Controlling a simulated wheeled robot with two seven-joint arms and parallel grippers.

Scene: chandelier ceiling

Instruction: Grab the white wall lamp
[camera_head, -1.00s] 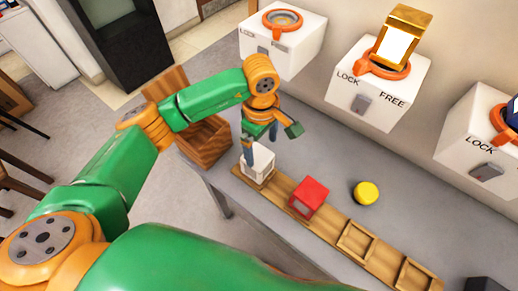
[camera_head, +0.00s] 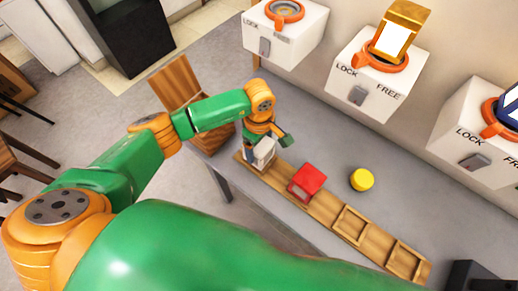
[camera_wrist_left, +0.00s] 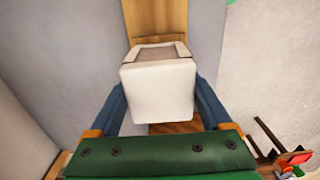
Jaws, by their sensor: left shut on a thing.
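The white wall lamp (camera_head: 263,152) is a small white block at the left end of a long wooden rack (camera_head: 326,208). My left gripper (camera_head: 260,150) is shut on it. In the left wrist view the lamp (camera_wrist_left: 157,88) sits between the two blue fingers (camera_wrist_left: 160,105), which touch its sides. The gripper partly hides the lamp in the head view. I cannot tell whether the lamp is clear of the rack. My right gripper is not in view.
A red block (camera_head: 306,182) stands in the rack, with empty slots to its right. A yellow round piece (camera_head: 361,180) lies on the grey table (camera_head: 350,140). Several white lock boxes (camera_head: 370,90) line the wall, the middle one holding a gold lamp (camera_head: 398,32). An open wooden box (camera_head: 175,85) stands left.

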